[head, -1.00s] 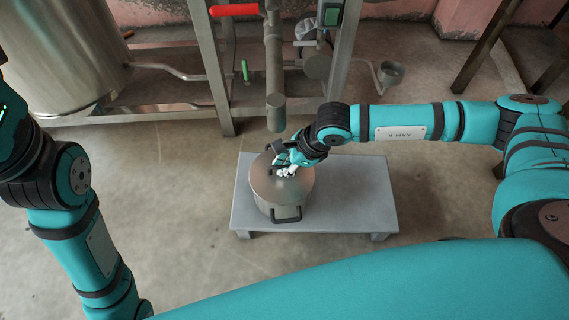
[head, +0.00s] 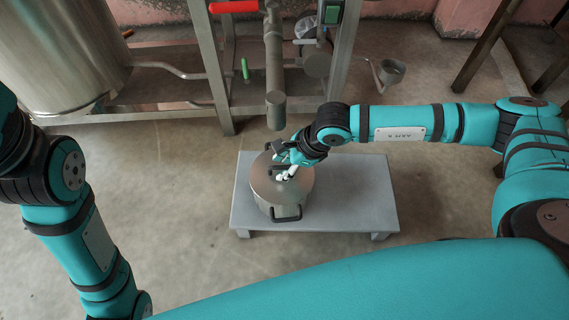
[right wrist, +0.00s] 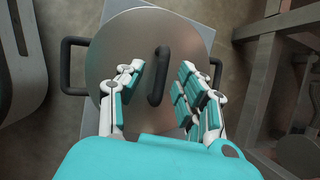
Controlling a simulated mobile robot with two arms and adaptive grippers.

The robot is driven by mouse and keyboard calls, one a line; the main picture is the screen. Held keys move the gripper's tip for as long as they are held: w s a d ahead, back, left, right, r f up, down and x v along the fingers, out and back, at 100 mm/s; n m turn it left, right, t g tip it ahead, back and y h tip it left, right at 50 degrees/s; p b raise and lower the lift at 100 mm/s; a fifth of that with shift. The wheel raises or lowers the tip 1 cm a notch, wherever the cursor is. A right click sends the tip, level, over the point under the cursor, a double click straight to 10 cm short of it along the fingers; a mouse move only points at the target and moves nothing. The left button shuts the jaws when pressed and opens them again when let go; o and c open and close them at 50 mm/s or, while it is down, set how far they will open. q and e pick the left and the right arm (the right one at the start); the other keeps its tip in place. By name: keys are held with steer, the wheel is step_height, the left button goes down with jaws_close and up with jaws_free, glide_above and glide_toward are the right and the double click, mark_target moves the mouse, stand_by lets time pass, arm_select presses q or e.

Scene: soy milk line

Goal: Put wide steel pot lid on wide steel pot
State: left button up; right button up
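The wide steel pot (head: 268,208) stands upright on a low grey platform, and its black side handles show in the right wrist view (right wrist: 73,66). The round wide steel pot lid (head: 293,190) lies on the pot and covers its opening; it looks flat and centred. In the right wrist view the lid (right wrist: 120,45) has a black bar handle (right wrist: 158,75) between my fingers. My right gripper (head: 283,166) is open, with its fingers (right wrist: 161,76) on either side of the handle and visible gaps to it. My left arm shows at the left, but its gripper is out of view.
The grey platform (head: 355,195) is bare to the right of the pot. A steel frame with pipes (head: 275,65) stands just behind the platform. A large steel tank (head: 60,55) is at the back left. The concrete floor in front is clear.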

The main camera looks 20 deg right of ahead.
steer(key=shift+d+r, duration=0.1)
steer(key=shift+r, duration=0.05)
steer(key=v, duration=1.1)
steer(key=shift+s+r, duration=0.15)
steer(key=shift+r, duration=0.2)
